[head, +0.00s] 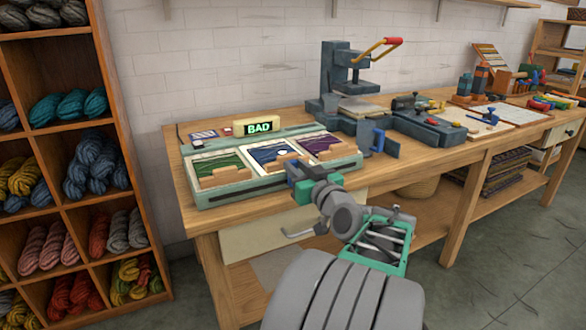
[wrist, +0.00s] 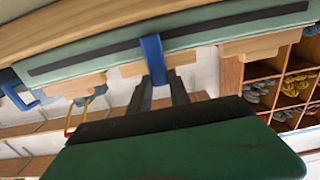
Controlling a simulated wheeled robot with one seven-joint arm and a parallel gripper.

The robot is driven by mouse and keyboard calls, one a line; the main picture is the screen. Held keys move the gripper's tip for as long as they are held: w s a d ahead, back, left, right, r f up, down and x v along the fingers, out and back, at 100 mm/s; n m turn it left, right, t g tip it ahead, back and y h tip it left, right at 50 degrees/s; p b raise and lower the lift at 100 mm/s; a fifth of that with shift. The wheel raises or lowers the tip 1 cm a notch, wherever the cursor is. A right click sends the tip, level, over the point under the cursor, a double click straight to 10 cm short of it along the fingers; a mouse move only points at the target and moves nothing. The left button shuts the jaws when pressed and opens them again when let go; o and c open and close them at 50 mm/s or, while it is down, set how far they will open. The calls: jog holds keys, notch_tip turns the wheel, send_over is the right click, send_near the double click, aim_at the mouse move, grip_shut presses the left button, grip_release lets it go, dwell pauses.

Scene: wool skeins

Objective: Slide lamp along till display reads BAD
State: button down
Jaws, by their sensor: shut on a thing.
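The display (head: 258,127) at the back of a pale green sorting unit (head: 240,193) is lit green and reads BAD. The unit holds a green, a blue and a purple panel side by side, each with a wooden piece in front. My gripper (head: 304,180) is at the unit's front edge, by the blue and purple panels. In the wrist view my gripper's dark fingers (wrist: 162,88) are shut on a narrow blue piece (wrist: 152,52) at the slotted front rail (wrist: 90,58). This piece seems to be the lamp's slider; no separate lamp head is clear, and my gripper hides part of it.
A blue-handled tool (head: 378,140) stands just right of the unit. A press with a red-tipped lever (head: 385,45) stands behind it, and more tools fill the bench to the right. Shelves of wool skeins (head: 85,165) stand at the left.

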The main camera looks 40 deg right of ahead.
jog(key=c, duration=1.2)
grip_release()
jog(key=shift+s, duration=0.1)
jog(key=v, duration=0.7)
jog(key=shift+s+a+p, duration=0.15)
jog(key=shift+s+p, duration=0.15)
jog(key=shift+s, duration=0.05)
